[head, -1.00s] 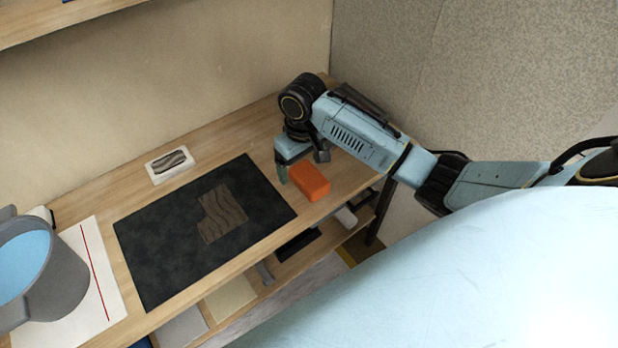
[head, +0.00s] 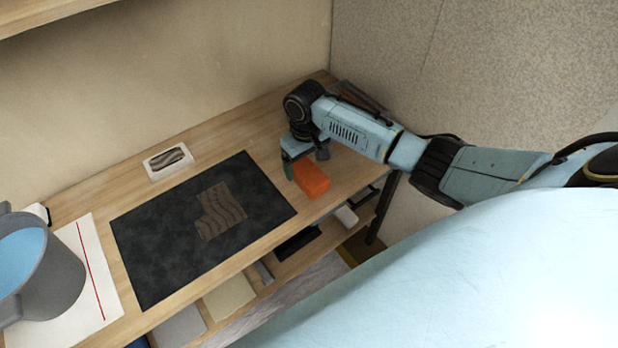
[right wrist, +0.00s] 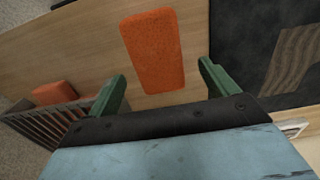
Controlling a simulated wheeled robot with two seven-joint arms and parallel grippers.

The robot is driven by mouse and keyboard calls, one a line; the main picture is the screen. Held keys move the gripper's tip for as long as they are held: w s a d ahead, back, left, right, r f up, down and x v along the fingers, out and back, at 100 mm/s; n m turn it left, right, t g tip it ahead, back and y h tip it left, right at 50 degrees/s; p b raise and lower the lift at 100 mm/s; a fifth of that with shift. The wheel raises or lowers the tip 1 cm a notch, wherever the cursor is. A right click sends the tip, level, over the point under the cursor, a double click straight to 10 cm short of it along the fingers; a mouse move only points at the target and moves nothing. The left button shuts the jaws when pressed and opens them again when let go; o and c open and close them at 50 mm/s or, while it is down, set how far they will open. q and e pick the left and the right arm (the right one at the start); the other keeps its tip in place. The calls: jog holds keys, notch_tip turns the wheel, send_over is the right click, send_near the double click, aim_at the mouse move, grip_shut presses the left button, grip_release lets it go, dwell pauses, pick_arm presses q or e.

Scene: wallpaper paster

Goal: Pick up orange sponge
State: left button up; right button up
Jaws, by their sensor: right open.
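The orange sponge (head: 312,180) lies on the wooden table near its front right edge, just right of the dark mat. It also shows in the right wrist view (right wrist: 153,50), ahead of the fingertips and between their lines. My right gripper (head: 291,172) is at the sponge's left back side in the head view. In the right wrist view its two green fingers (right wrist: 162,76) are wide apart with nothing between them, and the near end of the sponge lies close to them. My left gripper is not in view.
A dark mat (head: 160,245) with a patterned brown piece (head: 220,212) lies left of the sponge. A white tray (head: 168,163) sits behind it. A grey bucket (head: 45,275) stands at far left. A shelf with several items is below the table (head: 240,130).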

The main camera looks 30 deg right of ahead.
aim_at(307, 170)
notch_tip(307, 170, down, 4)
jog(key=shift+d+r+b, duration=0.15)
jog(key=shift+r+b, duration=0.05)
jog(key=shift+b, duration=0.15)
jog(key=c, duration=1)
jog(key=shift+r, duration=0.1)
jog(key=shift+c, duration=0.3)
notch_tip(307, 170, up, 10)
jog(key=shift+p, duration=1.1)
jog(key=o, duration=0.4)
jog(key=shift+c, duration=0.2)
jog(key=c, duration=0.4)
